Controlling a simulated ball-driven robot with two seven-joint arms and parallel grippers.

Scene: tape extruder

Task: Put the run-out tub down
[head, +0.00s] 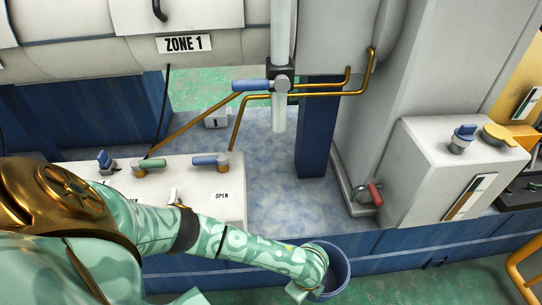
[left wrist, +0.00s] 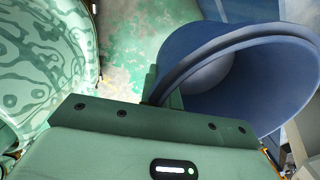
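The run-out tub (head: 339,268) is a blue, round bucket at the bottom of the head view, in front of the blue machine base. My left gripper (head: 308,283) is at its left side, and the tub's far parts run down out of clear sight. In the left wrist view the tub (left wrist: 235,75) lies large at the right, its rim tilted in the picture. A green finger of my left gripper (left wrist: 162,90) is against its rim, and the gripper appears shut on the wall. The other finger is mostly hidden. My right gripper is in neither view.
A blue-grey bed (head: 285,190) lies behind the tub, with a clear vertical pipe (head: 281,115) above it. A white panel with coloured valves (head: 220,185) stands left. A grey box (head: 450,165) stands right. Green floor (head: 440,285) shows in front, with a yellow rail (head: 520,270) at far right.

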